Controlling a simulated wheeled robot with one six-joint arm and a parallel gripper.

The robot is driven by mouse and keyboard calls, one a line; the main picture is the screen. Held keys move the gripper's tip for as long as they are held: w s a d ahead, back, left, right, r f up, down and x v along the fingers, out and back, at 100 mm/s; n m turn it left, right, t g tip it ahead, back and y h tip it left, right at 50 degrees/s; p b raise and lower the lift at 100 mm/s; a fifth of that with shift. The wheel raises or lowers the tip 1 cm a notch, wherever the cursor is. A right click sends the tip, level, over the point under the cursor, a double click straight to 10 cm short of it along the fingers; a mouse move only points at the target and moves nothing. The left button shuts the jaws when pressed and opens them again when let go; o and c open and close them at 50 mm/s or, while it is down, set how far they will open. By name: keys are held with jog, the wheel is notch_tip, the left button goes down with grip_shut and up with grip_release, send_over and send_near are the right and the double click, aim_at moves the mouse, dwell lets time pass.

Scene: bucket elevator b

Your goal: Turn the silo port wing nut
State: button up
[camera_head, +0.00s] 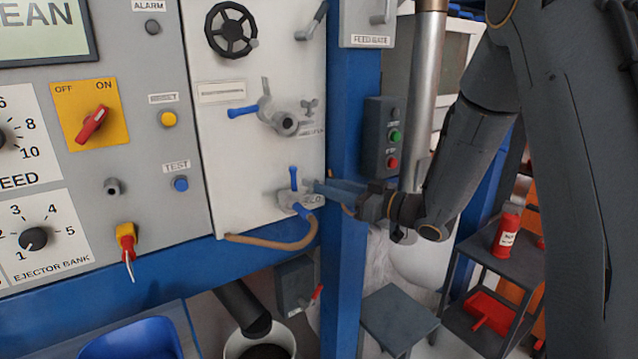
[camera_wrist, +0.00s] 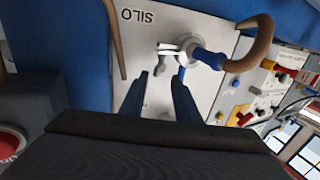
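The silo port (camera_head: 292,199) is a grey fitting low on the white panel, with a blue lever (camera_head: 293,178) pointing up and a brown hose (camera_head: 275,245) on a blue coupling. My gripper (camera_head: 318,187) reaches in from the right, its blue fingertips just right of the port, partly covering the SILO label. In the wrist view, my gripper (camera_wrist: 163,80) has its two fingers apart with nothing between them. A small grey piece, seemingly the wing nut (camera_wrist: 163,58), shows just beyond the fingertips, beside the port (camera_wrist: 190,50). In the head view I cannot make out the wing nut.
A similar port (camera_head: 285,122) with a blue lever and its own wing nut (camera_head: 310,106) is above. The blue frame post (camera_head: 344,270) stands close under my gripper.

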aim_at(314, 182)
jog(key=shift+p+x, duration=0.3)
jog(key=shift+x, duration=1.55)
